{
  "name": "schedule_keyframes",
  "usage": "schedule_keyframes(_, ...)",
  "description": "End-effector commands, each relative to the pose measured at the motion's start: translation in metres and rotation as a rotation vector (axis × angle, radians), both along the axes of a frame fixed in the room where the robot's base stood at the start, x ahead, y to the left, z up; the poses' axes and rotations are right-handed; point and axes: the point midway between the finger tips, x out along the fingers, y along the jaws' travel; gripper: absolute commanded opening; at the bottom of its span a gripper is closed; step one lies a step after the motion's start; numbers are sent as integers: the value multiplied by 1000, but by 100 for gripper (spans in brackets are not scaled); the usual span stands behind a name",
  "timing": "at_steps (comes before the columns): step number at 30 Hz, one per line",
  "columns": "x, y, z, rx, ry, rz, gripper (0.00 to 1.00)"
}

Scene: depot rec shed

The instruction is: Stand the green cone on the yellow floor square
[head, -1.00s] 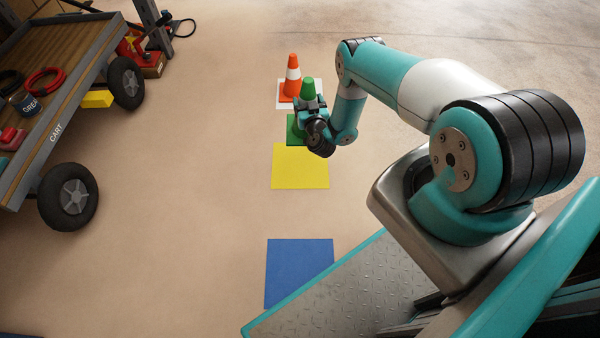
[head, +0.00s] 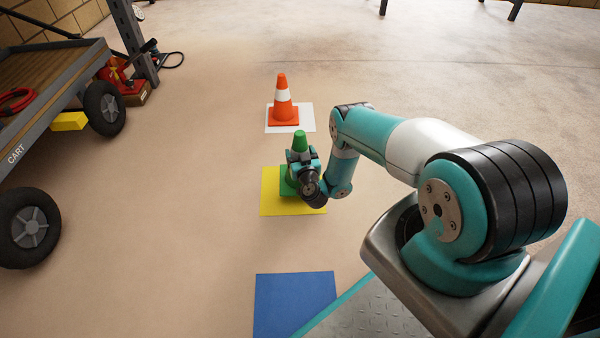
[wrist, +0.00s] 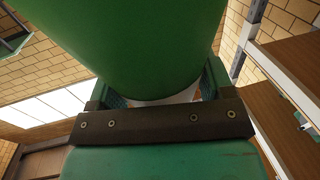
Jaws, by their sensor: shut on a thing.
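The green cone (head: 300,140) is upright in the head view, with its square green base over the yellow floor square (head: 270,206). I cannot tell whether the base touches the square or hangs a little above it. My gripper (head: 301,158) is shut on the cone's body and hides its middle and part of its base. In the wrist view the cone (wrist: 130,45) fills the top of the picture between the fingers of my gripper (wrist: 160,92).
An orange cone (head: 283,101) with a white band stands on a white square (head: 308,118) just behind. A blue square (head: 293,302) lies empty in front. A wheeled cart (head: 55,100) and a yellow block (head: 69,121) are at the left. The floor between is clear.

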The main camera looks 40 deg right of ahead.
Motion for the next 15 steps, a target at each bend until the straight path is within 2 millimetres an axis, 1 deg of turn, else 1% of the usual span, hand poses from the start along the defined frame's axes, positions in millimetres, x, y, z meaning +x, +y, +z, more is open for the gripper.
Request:
schedule_keyframes(1,1,-1,-5,0,-3,-1,0)
schedule_keyframes(5,1,0,-8,0,-2,-1,0)
schedule_keyframes(7,1,0,-14,0,-2,-1,0)
schedule_keyframes(12,0,0,-39,-1,-2,-1,0)
schedule_keyframes(15,1,0,-49,0,-2,-1,0)
